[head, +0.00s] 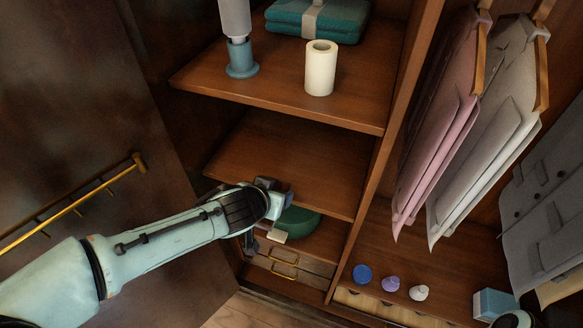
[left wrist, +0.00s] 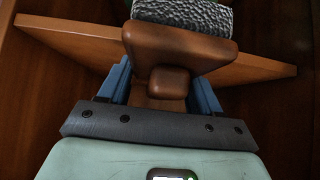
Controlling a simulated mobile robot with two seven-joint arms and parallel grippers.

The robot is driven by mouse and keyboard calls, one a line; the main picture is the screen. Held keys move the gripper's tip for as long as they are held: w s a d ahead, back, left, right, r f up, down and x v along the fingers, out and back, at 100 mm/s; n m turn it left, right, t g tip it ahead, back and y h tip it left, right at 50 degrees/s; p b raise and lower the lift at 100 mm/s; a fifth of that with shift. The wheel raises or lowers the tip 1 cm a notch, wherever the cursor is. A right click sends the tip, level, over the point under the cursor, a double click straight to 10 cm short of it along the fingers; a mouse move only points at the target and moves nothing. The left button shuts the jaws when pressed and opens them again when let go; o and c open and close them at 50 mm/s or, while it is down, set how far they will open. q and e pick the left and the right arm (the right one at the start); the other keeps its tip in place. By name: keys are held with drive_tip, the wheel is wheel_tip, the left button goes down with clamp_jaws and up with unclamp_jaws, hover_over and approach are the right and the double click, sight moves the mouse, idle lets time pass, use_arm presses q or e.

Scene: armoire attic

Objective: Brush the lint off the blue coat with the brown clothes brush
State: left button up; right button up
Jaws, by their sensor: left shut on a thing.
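The brown clothes brush (left wrist: 180,45) is between the blue fingers of my left gripper (left wrist: 163,84) in the left wrist view, its grey speckled bristle side at the top edge. In the head view my left gripper (head: 277,200) is in front of the lower shelves, and the brush is mostly hidden there. A slate blue-grey buttoned coat (head: 545,205) hangs at the right edge, partly cut off, far from the gripper. It looks like the blue coat. I cannot make out lint on it.
A pink garment (head: 440,125) and a light grey one (head: 490,130) hang between gripper and coat. A vertical panel (head: 383,140) divides shelves from hanging space. The upper shelf (head: 275,88) holds a white roll (head: 321,68). Small sachets and a pale blue box (head: 494,304) stand below the garments.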

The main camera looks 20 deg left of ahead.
use_arm(q)
drive_tip(key=shift+s+d, duration=0.15)
drive_tip(key=shift+s, duration=2.7)
